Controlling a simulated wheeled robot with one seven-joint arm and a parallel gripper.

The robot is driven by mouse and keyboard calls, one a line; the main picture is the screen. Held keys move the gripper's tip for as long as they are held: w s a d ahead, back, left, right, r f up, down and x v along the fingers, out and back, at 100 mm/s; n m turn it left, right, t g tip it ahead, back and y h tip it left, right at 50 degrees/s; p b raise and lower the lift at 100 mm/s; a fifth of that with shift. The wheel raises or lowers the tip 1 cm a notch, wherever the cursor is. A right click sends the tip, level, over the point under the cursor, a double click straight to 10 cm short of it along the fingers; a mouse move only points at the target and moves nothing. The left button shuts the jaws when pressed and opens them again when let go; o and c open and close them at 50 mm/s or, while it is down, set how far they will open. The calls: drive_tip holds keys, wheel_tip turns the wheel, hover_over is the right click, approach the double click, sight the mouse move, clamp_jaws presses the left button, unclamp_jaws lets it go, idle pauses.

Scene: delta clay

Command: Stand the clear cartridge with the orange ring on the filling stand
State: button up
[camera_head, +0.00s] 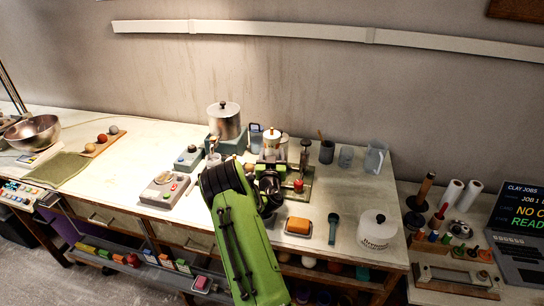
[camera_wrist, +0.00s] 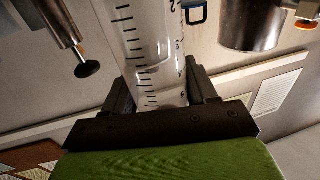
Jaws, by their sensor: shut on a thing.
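The clear cartridge (camera_wrist: 150,40) with black graduation marks stands between the fingers of my gripper (camera_wrist: 160,92) in the wrist view. The fingers are shut on its lower part, and its top runs out of the picture. Its orange ring does not show clearly there. In the head view my gripper (camera_head: 268,182) is over the back middle of the bench, mostly hidden by my green arm. A green-based stand (camera_head: 300,197) with an upright post and a red knob is just right of it. I cannot tell whether this is the filling stand, or whether the cartridge touches anything.
A lidded metal pot (camera_head: 225,120) stands behind to the left, and a control box (camera_head: 164,189) lies left. A clear jug (camera_head: 376,158) stands back right.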

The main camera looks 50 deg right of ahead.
drive_tip(key=o, duration=1.2)
drive_tip(key=b+v, duration=1.3)
drive_tip(key=v, duration=0.2)
drive_tip(key=shift+s+a+b, duration=0.15)
drive_tip(key=shift+a+b, duration=0.25)
drive_tip(key=shift+r, duration=0.1)
